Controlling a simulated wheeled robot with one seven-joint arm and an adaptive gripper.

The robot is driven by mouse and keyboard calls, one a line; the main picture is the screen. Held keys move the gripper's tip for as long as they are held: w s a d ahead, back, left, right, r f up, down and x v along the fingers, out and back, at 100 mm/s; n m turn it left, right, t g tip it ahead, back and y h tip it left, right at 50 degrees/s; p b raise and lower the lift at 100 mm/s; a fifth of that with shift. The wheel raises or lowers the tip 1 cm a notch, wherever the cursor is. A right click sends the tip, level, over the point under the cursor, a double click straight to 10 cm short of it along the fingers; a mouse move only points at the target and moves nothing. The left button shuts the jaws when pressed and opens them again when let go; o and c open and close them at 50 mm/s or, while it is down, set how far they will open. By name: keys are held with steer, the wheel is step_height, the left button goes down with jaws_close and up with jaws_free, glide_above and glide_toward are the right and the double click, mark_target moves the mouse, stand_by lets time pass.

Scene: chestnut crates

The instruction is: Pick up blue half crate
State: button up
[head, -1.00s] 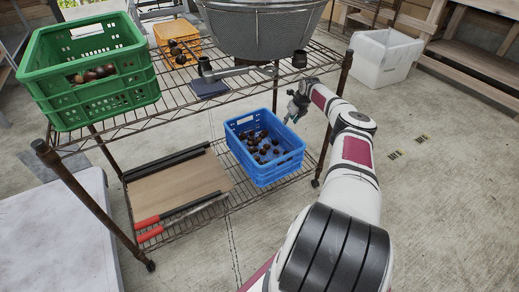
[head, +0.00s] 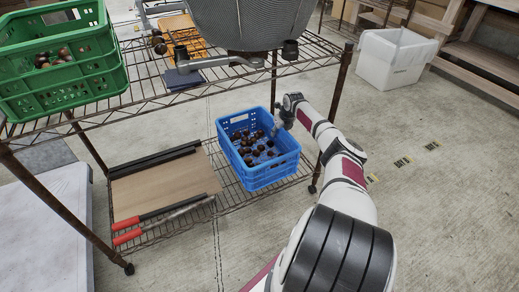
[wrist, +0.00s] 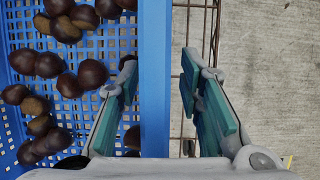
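The blue half crate (head: 272,175) stands on the lower wire shelf in the head view, with several brown chestnuts (head: 252,147) inside. In the wrist view the crate's blue wall (wrist: 154,80) runs between the two teal finger pads of my gripper (wrist: 165,105). One finger is over the inside of the crate, above the chestnuts, and the other is outside over the shelf edge and floor. The fingers are apart, and I cannot tell whether either touches the wall. In the head view my gripper (head: 283,124) is at the crate's right rim, with its fingertips hard to make out.
A board and red-handled tools (head: 130,230) lie left of the blue crate. A white bin (head: 385,75) stands on the floor.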

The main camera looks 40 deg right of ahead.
steer(key=shift+c, duration=0.5)
jaws_close()
steer(key=shift+w+r, duration=0.15)
steer(key=shift+r+p, duration=0.1)
steer(key=shift+p, duration=0.2)
